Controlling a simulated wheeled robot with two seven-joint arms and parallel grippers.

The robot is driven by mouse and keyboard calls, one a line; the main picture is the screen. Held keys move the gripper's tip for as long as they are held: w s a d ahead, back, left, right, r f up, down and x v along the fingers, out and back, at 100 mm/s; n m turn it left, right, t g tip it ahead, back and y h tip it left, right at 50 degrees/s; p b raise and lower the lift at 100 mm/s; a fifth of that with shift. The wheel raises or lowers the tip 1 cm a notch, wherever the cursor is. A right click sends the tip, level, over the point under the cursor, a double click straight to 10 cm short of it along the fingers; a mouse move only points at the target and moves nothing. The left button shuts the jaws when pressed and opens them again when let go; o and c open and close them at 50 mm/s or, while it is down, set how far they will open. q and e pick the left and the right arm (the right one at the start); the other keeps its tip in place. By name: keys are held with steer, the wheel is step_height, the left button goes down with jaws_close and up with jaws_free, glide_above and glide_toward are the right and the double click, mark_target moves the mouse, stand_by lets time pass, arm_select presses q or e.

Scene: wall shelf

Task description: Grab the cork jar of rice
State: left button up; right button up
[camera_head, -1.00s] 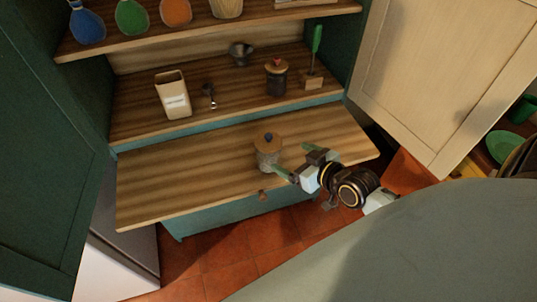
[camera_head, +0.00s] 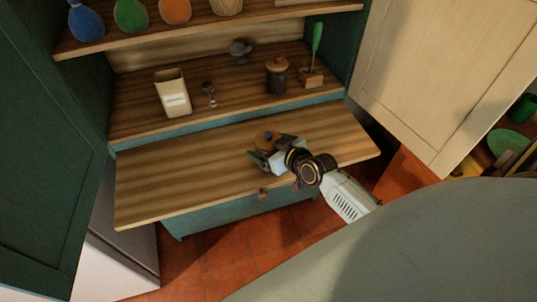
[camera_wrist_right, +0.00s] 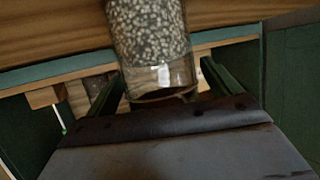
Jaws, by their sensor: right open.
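The cork jar of rice (camera_wrist_right: 150,30) is a clear glass jar filled with pale grains, in the right wrist view. In the head view its round brown cork lid (camera_head: 266,138) shows over the pull-out wooden board, and most of its body is hidden behind my right gripper. My right gripper (camera_head: 272,151) is open at the jar, with its green fingers on either side. In the right wrist view the fingers flank the clear lower end of the jar, and I cannot tell whether they touch it. My left gripper is not in view.
The wooden board (camera_head: 180,180) is otherwise bare. On the shelf behind stand a beige container (camera_head: 172,92), a small scoop (camera_head: 209,92), a dark bowl (camera_head: 241,50), a dark lidded jar (camera_head: 277,78) and a green-handled tool (camera_head: 316,45). A cream cabinet door (camera_head: 430,70) stands open at right.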

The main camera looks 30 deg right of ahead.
steer(key=shift+c, duration=0.4)
steer(key=c, duration=1.2)
steer(key=shift+r, duration=0.1)
steer(key=shift+c, duration=0.4)
